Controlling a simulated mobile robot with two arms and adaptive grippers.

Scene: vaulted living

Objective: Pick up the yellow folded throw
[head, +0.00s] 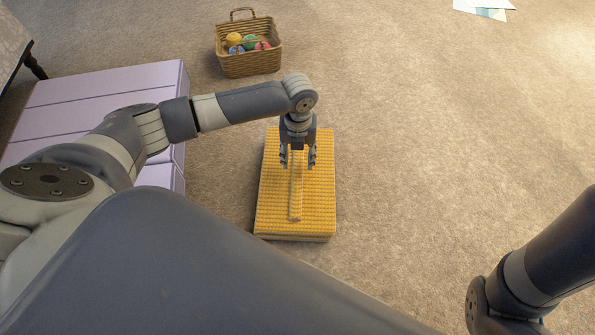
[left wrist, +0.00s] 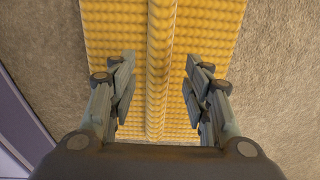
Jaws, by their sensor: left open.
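The yellow folded throw (head: 270,205) lies flat on the carpet in the middle of the head view, a stacked rectangle with a raised ridge running along its middle. My left gripper (head: 298,162) is over the throw, pointing down, with its fingers apart on either side of the ridge. In the left wrist view the open fingers (left wrist: 160,85) flank the ridge of the throw (left wrist: 160,30), with nothing held between them. I cannot tell whether the fingertips touch the throw. My right arm shows at the lower right of the head view, but its gripper is out of the picture.
A wicker basket (head: 248,63) with several coloured balls stands on the carpet beyond the throw. A lilac padded block (head: 80,95) lies left of it, under my left arm. Papers (head: 484,8) lie at the top right. The carpet (head: 430,150) right of the throw is clear.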

